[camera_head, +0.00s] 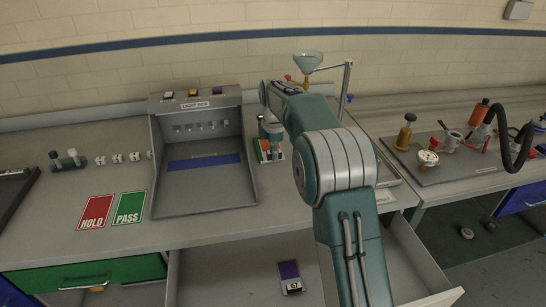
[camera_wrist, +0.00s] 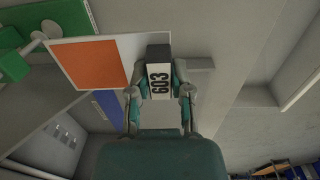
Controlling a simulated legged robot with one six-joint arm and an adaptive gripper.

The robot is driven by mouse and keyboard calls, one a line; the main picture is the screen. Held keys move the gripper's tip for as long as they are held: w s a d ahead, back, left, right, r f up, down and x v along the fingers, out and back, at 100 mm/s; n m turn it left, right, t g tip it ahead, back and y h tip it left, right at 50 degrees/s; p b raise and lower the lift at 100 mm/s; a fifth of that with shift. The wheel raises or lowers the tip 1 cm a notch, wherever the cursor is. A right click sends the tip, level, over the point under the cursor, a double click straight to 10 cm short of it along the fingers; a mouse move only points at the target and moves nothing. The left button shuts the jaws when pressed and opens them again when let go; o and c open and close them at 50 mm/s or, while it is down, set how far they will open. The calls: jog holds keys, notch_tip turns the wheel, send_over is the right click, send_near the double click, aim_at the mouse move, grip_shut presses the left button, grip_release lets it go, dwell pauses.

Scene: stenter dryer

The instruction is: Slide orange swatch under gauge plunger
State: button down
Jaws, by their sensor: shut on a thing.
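The orange swatch (camera_wrist: 88,63) is an orange patch on a white card, with a dark clip labelled 603 (camera_wrist: 160,75) at one end. My gripper (camera_wrist: 158,95) is shut on that clip, one finger on each side, and the card extends to the left in the wrist view. In the head view my gripper (camera_head: 271,128) is small and partly hidden by my arm, just right of the light box, above orange and green cards (camera_head: 266,150). A round white dial gauge (camera_head: 428,158) stands on the right-hand bench. Its plunger cannot be made out.
The grey light box (camera_head: 205,200) stands left of my gripper, with a blue strip inside. A funnel stand (camera_head: 347,78) rises behind my arm. A purple swatch (camera_head: 289,269) lies in the open drawer below. Red HOLD (camera_head: 96,212) and green PASS (camera_head: 130,207) cards lie left.

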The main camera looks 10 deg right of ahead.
jog(key=shift+w+d+f, duration=0.3)
jog(key=shift+w+f, duration=0.3)
jog(key=shift+w, duration=0.25)
jog(key=shift+f, duration=0.1)
jog(key=shift+f, duration=3.35)
jog(key=shift+w, duration=0.2)
jog(key=shift+w+r, duration=0.1)
jog(key=shift+w, duration=0.8)
jog(key=shift+w, duration=1.45)
